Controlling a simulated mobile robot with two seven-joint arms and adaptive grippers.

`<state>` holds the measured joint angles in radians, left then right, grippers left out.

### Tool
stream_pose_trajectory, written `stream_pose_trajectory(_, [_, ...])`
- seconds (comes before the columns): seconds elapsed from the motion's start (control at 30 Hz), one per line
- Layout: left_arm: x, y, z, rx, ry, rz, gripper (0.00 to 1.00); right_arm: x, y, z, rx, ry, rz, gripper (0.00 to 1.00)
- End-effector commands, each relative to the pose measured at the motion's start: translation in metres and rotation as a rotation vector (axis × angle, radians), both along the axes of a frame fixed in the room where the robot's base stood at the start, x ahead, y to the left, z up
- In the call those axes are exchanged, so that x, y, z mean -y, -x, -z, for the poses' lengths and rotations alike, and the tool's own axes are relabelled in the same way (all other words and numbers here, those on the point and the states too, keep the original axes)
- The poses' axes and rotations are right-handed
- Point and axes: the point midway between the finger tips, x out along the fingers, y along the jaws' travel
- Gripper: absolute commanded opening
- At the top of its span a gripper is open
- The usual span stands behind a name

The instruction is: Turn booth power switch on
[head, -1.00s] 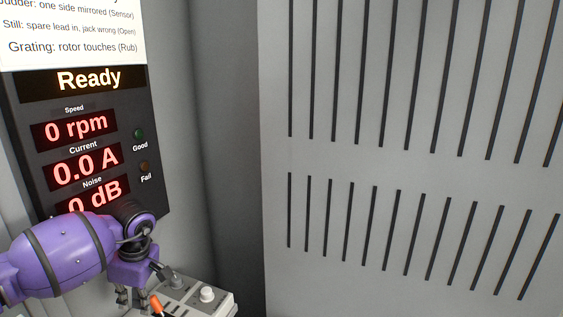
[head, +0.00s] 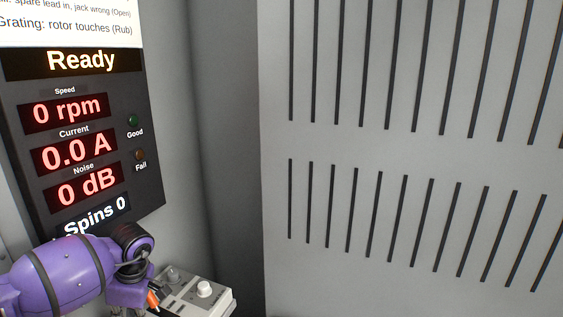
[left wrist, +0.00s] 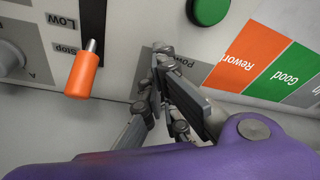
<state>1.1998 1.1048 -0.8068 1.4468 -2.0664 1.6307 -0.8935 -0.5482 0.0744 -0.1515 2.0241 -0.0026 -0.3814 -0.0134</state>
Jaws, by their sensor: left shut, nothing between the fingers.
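In the left wrist view, the fingertips of my left gripper (left wrist: 160,58) are together and empty. They are at the panel face, beside the partly covered "Power" label (left wrist: 188,66). The power switch itself is not clearly visible; the fingers hide the spot by the label, and I cannot tell whether they touch it. In the head view, my purple left arm reaches in at the lower left over the control box (head: 185,304), with its fingers mostly cut off by the lower edge. The display (head: 83,61) is lit and reads "Ready", with 0 rpm, 0.0 A and 0 dB.
An orange-tipped lever (left wrist: 84,75) stands left of my fingers, by "Low" and "Stop" marks. A green button (left wrist: 208,10) and orange "Rework" (left wrist: 243,57) and green "Good" labels are to the right. A white knob (head: 204,289) tops the box. A slotted grey wall (head: 400,150) fills the right.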

Motion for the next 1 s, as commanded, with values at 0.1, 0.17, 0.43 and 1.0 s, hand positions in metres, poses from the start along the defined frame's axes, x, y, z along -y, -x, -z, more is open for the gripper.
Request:
stream_pose_trajectory(0.1, [0.0000,-0.0004,-0.0012,0.001,0.000,0.000,0.00,0.0001,-0.0026,-0.0032,0.007,0.000,0.001,0.00])
stream_pose_trajectory(0.17, [-0.0001,-0.0004,-0.0015,0.001,0.000,0.000,0.00,0.0001,-0.0034,-0.0041,0.010,0.000,0.001,0.00])
stream_pose_trajectory(0.43, [-0.0012,0.0001,-0.0012,0.001,0.000,-0.001,0.00,0.0004,-0.0021,-0.0032,0.008,0.000,0.001,0.00])
stream_pose_trajectory(1.0, [-0.0080,0.0022,-0.0010,0.000,0.000,-0.001,0.00,0.0006,0.0017,0.0006,-0.001,0.000,0.001,0.00])
